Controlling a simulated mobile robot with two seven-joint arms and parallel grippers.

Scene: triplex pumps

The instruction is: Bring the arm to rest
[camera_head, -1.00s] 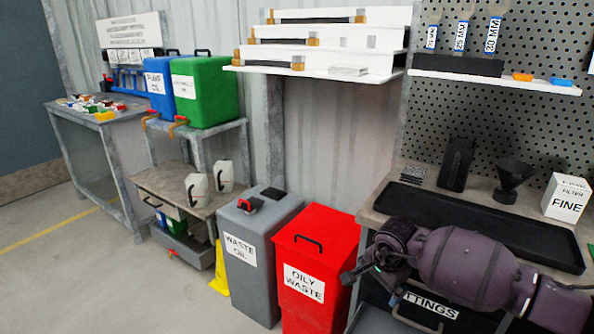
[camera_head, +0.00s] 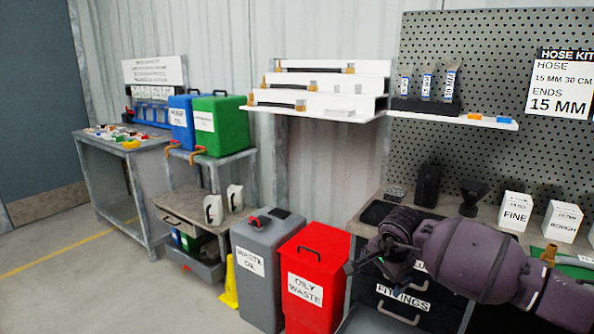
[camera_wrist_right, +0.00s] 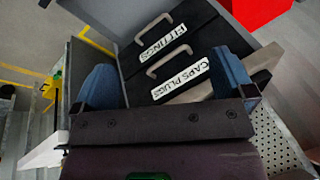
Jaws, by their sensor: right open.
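My right arm comes in from the right in the head view, in front of the workbench. Its gripper (camera_head: 362,262) points left, beside the red oily waste bin (camera_head: 310,275). In the right wrist view the right gripper (camera_wrist_right: 165,85) has its two blue fingers wide apart with nothing held between them. Beyond the fingers are the drawer fronts labelled fittings (camera_wrist_right: 163,40) and caps plugs (camera_wrist_right: 180,82). My left gripper is not in view.
A grey waste oil bin (camera_head: 262,280) stands left of the red bin. Filter boxes (camera_head: 515,210) and a black funnel (camera_head: 470,195) stand on the bench behind my arm. Green and blue containers (camera_head: 222,125) are on a stand further left. The floor at left is clear.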

